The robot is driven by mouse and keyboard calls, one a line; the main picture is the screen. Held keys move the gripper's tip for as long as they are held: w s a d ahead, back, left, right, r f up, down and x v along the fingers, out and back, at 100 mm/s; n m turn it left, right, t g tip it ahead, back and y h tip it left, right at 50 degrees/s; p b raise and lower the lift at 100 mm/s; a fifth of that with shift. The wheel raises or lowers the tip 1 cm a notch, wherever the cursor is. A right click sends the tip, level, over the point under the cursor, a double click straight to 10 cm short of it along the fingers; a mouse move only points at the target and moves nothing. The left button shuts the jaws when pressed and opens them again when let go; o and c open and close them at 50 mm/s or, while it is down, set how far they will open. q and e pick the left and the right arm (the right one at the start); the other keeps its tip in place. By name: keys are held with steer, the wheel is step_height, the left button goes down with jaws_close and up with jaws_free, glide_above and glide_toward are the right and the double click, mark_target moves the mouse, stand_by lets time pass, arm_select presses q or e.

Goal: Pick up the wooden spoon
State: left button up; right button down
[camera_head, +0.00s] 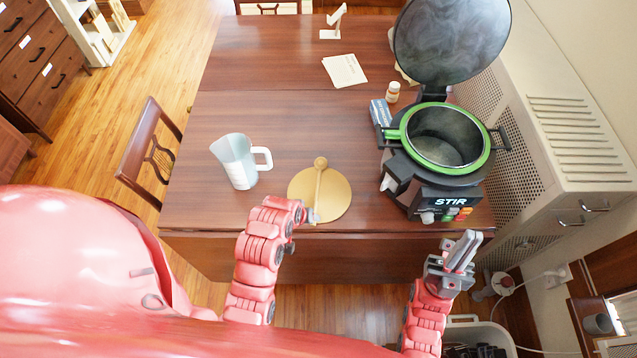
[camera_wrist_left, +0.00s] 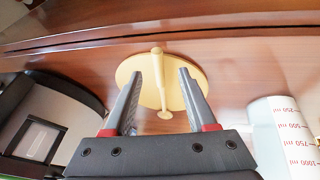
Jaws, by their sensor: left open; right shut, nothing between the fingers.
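The wooden spoon (camera_head: 319,178) lies on a round tan board (camera_head: 337,196) near the table's front edge, its rounded bowl pointing away from me. In the left wrist view the spoon (camera_wrist_left: 158,78) shows between the two spread fingers, over the board (camera_wrist_left: 199,80). My left gripper (camera_head: 313,215) is open, at the board's near edge by the handle end. Its fingers do not hold the spoon; I cannot tell how high above it they are. My right gripper (camera_head: 466,246) is shut and empty, in front of the table's right side.
A measuring jug (camera_head: 233,163) stands left of the board. Papers (camera_head: 345,70) lie farther back. The table's (camera_head: 240,100) left rear is clear.

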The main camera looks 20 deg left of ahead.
arm_select(q)
steer(key=b+x, duration=0.1)
steer(key=x, duration=0.4)
steer(key=shift+w+d+b, duration=0.1)
steer(key=shift+w+b, duration=0.1)
steer(key=shift+b, duration=0.1)
steer(key=shift+r, duration=0.15)
steer(key=shift+c, duration=0.2)
steer(key=shift+c, duration=1.1)
jaws_close()
